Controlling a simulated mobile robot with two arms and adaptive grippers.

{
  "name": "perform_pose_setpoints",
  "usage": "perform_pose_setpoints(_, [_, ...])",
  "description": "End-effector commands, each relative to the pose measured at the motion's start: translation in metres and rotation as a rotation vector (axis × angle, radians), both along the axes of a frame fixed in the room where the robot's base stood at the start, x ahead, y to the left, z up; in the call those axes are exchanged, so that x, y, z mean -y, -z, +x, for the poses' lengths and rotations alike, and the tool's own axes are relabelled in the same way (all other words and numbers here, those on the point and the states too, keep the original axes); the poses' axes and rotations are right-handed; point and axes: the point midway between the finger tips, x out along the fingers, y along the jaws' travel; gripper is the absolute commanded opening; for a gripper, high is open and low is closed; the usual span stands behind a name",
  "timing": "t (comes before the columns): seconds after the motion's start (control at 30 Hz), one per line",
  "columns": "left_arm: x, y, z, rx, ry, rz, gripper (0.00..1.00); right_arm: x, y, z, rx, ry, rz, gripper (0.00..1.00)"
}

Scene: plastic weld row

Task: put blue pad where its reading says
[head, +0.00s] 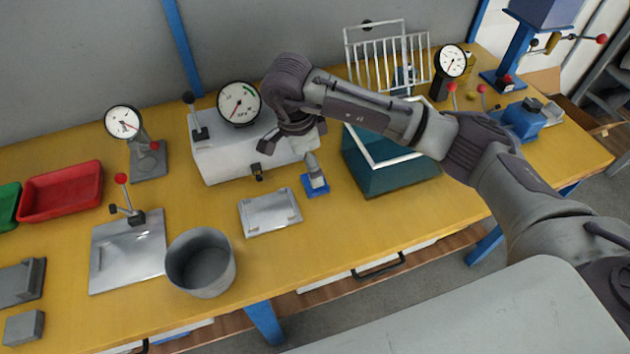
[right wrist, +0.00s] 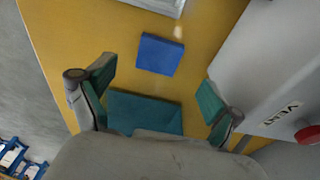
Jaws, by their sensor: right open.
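The blue pad (head: 316,191) lies on the yellow bench, in front of the white gauge box (head: 225,163) and right of a silver plate. It also shows flat and bare in the right wrist view (right wrist: 160,55). My right gripper (head: 291,160) is open above the bench by the pad, and one finger overlaps the pad in the head view. In the right wrist view the gripper (right wrist: 158,80) has nothing between its fingers, and the pad is just beyond them. The box's round gauge (head: 239,103) has a green band at upper right; its needle appears to point lower left. My left gripper is out of view.
A silver plate (head: 270,213) lies left of the pad. A teal tank (head: 378,181) with a white rim stands to its right. A grey pot (head: 201,265), a red tray (head: 60,192) and a dial stand (head: 149,165) are further left. A wire rack (head: 390,55) stands behind.

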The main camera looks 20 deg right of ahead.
Motion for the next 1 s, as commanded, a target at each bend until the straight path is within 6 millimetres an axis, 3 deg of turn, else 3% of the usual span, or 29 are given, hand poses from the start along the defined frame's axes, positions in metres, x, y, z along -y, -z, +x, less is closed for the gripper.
perform_pose_setpoints(0.4, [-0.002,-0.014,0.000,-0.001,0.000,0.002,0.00,0.009,0.048,-0.002,-0.003,0.000,0.001,0.92])
perform_pose_setpoints(0.7, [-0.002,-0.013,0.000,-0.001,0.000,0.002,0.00,0.010,0.053,-0.001,0.000,-0.001,0.001,0.90])
perform_pose_setpoints(1.0, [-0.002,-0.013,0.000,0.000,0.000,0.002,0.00,0.010,0.053,-0.001,0.000,-0.001,0.001,0.40])
